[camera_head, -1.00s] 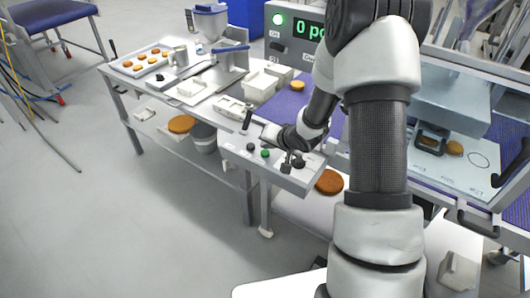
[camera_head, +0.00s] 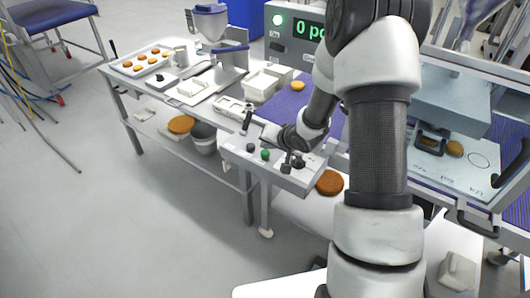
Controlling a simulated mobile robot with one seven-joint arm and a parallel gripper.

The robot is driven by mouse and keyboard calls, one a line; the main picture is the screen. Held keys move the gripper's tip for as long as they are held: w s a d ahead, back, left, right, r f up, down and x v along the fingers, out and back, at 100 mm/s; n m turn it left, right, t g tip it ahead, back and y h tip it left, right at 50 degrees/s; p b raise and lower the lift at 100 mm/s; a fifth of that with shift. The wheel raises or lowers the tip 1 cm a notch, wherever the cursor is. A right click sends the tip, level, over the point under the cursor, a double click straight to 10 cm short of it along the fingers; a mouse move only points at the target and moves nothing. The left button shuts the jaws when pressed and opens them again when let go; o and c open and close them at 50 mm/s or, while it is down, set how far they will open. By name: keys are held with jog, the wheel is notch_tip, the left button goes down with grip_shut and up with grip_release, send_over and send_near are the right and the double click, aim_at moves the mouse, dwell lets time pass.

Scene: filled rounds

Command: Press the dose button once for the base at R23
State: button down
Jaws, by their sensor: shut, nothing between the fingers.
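A grey control panel (camera_head: 240,158) sticks out at the front of the bench, with a green button (camera_head: 265,154) and a black button (camera_head: 250,147) on it. My gripper (camera_head: 291,162) is low over the right part of this panel, its dark fingers shut and empty, right of the green button. I cannot tell whether the fingertips touch the panel. On the right, a pale plate (camera_head: 470,178) bears a tan round (camera_head: 455,149), a second round under a dark ring (camera_head: 430,141), and an empty drawn circle. The plate's labels are too small to read surely.
A display (camera_head: 308,28) shows a green "0" and is partly hidden by my arm. A tray of rounds (camera_head: 147,62) and a hopper machine (camera_head: 210,25) stand at the back left. Brown rounds (camera_head: 329,183) lie below bench level. Open floor is at left.

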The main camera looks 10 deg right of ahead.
aim_at(267, 155)
jog(key=shift+f, duration=0.15)
dwell(0.3)
jog(key=shift+f, duration=0.3)
jog(key=shift+f+b, duration=0.55)
jog(key=shift+b, duration=0.05)
dwell(0.5)
jog(key=shift+r, duration=0.15)
dwell(0.3)
jog(key=shift+r+p, duration=0.85)
jog(key=shift+p, duration=0.15)
notch_tip(267, 155, up, 5)
jog(key=p, duration=0.4)
jog(key=shift+p, duration=0.35)
jog(key=shift+r, duration=0.1)
